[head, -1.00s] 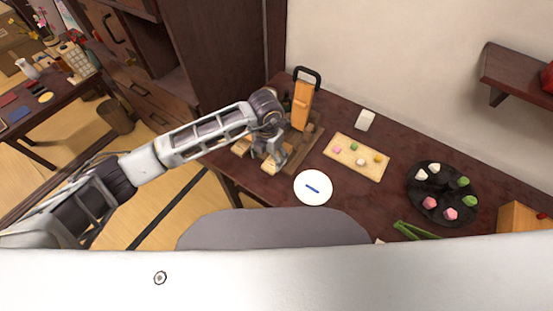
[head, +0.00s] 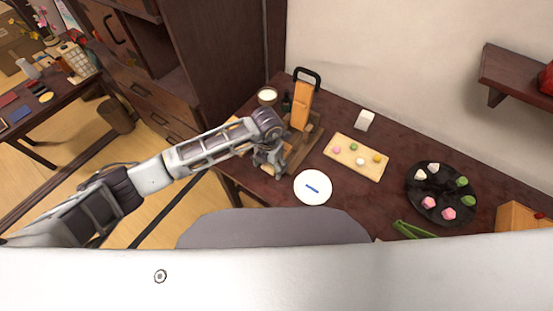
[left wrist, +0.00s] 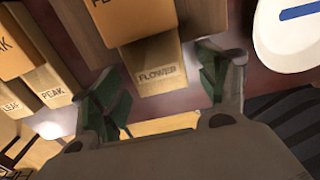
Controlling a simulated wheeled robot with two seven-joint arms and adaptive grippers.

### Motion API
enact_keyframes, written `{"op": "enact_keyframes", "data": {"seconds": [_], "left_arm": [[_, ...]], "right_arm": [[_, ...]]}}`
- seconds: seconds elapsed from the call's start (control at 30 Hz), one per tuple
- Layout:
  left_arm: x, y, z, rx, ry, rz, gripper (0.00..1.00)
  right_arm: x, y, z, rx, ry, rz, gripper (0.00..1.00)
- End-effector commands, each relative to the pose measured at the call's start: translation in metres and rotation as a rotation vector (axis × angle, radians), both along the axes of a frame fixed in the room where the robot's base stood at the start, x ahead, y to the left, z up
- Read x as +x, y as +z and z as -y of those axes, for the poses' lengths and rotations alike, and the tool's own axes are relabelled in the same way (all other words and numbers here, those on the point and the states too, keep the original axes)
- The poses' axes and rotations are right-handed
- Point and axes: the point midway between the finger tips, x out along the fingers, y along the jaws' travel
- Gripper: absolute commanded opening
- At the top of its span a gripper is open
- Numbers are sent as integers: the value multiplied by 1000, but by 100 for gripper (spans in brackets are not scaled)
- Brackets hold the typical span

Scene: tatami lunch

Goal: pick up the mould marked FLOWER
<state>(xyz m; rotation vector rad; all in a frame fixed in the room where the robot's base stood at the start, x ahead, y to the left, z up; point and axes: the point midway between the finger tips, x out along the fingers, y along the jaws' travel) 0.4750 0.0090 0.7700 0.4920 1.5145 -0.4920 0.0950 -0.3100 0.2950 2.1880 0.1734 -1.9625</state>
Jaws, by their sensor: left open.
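The mould marked FLOWER (left wrist: 157,78) is a pale wooden block with its label facing the left wrist camera. Its upper part runs into an orange-topped block (left wrist: 125,15) with a partly cut-off label. My left gripper (left wrist: 163,88) is open, its green-padded fingers on either side of the FLOWER end; I cannot tell whether they touch it. Blocks marked PEAK (left wrist: 52,92) and LEAF (left wrist: 14,105) stand to the left. In the head view my left gripper (head: 267,160) is over the table's left end and its arm hides most of the moulds. My right gripper is not in view.
A white plate with a blue stripe (head: 325,192) lies close to the right of the gripper. A wooden board with sweets (head: 371,168) and a black plate (head: 425,199) are farther right.

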Motion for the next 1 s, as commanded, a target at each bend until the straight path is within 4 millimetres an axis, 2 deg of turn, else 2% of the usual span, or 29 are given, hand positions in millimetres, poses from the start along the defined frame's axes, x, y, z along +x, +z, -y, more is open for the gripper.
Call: {"op": "enact_keyframes", "data": {"seconds": [0.1, 0.47, 0.77, 1.0], "left_arm": [[0, 0, 0, 0, 0, 0, 72], [0, 0, 0, 0, 0, 0, 26], [0, 2, 0, -1, 0, 1, 25], [1, 18, 0, -2, -1, 2, 25]], "right_arm": [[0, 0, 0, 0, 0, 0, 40], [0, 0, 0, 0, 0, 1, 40], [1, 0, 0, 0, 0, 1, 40], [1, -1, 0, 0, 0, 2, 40]]}}
